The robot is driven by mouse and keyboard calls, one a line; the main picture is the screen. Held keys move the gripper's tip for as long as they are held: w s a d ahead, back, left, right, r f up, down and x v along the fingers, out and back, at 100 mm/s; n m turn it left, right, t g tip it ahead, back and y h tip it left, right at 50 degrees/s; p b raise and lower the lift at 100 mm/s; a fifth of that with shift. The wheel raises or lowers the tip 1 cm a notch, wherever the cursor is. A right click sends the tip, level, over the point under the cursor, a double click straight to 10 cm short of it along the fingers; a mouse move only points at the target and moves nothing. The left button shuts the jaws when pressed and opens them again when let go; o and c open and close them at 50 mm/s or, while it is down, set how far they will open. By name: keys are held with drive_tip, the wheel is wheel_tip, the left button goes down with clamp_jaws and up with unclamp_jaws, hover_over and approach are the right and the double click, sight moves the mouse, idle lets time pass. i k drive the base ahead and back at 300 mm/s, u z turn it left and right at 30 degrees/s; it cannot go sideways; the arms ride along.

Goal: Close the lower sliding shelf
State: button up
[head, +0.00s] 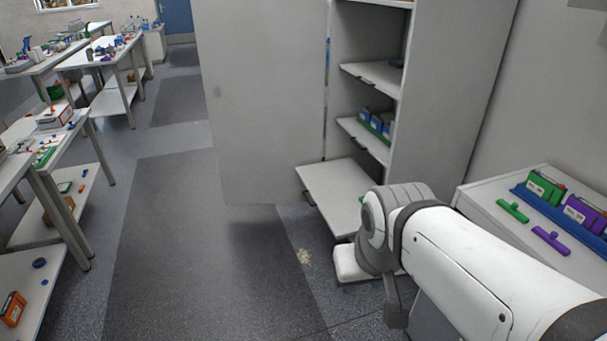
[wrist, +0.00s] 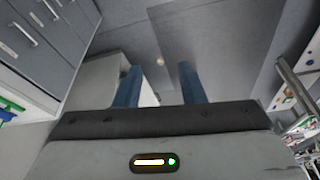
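The lower sliding shelf (head: 328,183) is a light grey board in the tall grey cabinet (head: 440,90). In the head view it sticks out past the cabinet front, low above the floor. My arm covers its near right part. My gripper (wrist: 160,82) shows in the wrist view as two blue fingers, spread apart with nothing between them. In the head view I cannot make out the fingers. A pale flat surface (wrist: 98,78) lies behind the left finger in the wrist view; I cannot tell if it is the shelf. No contact is visible.
The cabinet door (head: 260,100) stands open left of the shelf. A side cabinet (head: 480,205) with green and purple items is at right. Workbenches (head: 75,60) line the left, with clear floor between.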

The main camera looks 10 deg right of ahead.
sight(335, 187)
drive_tip(key=i, duration=0.7)
drive_tip(key=u, duration=0.5)
drive_tip(key=i, duration=2.65)
drive_tip(key=z, duration=0.3)
